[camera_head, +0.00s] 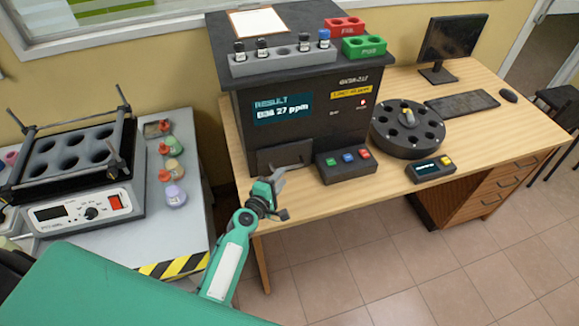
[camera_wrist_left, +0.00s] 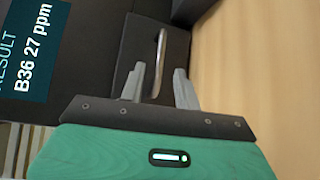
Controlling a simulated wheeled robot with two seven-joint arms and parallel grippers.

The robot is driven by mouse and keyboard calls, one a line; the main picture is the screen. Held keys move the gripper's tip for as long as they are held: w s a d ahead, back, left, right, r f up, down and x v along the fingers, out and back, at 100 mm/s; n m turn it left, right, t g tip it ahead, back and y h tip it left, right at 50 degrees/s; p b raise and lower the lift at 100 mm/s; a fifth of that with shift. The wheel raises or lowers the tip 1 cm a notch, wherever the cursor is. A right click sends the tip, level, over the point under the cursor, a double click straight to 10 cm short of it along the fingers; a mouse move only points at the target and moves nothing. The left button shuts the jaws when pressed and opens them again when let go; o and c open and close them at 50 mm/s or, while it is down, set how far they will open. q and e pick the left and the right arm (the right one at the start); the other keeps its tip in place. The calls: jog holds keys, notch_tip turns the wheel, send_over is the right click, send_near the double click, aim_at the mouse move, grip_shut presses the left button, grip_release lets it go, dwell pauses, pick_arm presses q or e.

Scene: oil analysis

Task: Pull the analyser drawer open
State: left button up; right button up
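The dark analyser (camera_head: 300,100) stands on the wooden desk, its display reading a result in ppm. Its drawer (camera_head: 284,157) is a dark panel low on the front left and looks closed. In the left wrist view the drawer front (camera_wrist_left: 135,55) carries a slim metal handle (camera_wrist_left: 158,62). My left gripper (camera_head: 277,187) is in front of the drawer. In the left wrist view its two fingers (camera_wrist_left: 160,80) are apart, one on each side of the handle's near end, with gaps visible. Nothing is gripped. My right gripper is not in view.
A button box (camera_head: 346,165) stands right of the drawer, close to my left gripper. A round carousel (camera_head: 407,128) and a small display box (camera_head: 430,169) are farther right. A heating block (camera_head: 75,165) and several small bottles stand on the left bench.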

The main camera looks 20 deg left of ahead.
aim_at(290, 168)
pick_arm(q)
jog(key=shift+x, duration=3.2)
jog(key=shift+c, duration=0.4)
grip_shut()
